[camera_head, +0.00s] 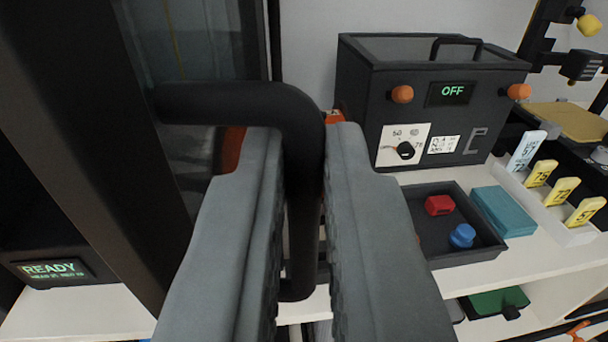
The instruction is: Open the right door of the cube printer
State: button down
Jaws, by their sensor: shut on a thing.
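The cube printer's dark frame (75,130) fills the left side, with a small green "READY" display (53,268) low on it. A dark glass door (190,45) stands right of a thick frame bar. A black bent-bar door handle (225,98) reaches out from it and turns downward. My gripper (302,160) has its two grey fingers on either side of the handle's vertical part and is shut on it. The fingers hide part of the handle and the lower door.
Right of the door stands a dark box (430,100) with an "OFF" display and orange knobs. On the white shelf are a black tray (470,255) with red and blue pieces, a teal block (503,211) and a white rack (570,236) with yellow tags. A green item (498,302) lies below.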

jog(key=shift+w+d+n+y, duration=0.2)
jog(key=shift+d+n+y, duration=0.3)
jog(key=shift+d+y, duration=0.25)
jog(key=shift+y, duration=0.25)
jog(key=c, duration=1.5)
grip_release()
jog(key=shift+s, duration=0.1)
jog(key=s, duration=1.7)
jog(key=shift+s+d, duration=0.1)
jog(key=shift+d, duration=0.25)
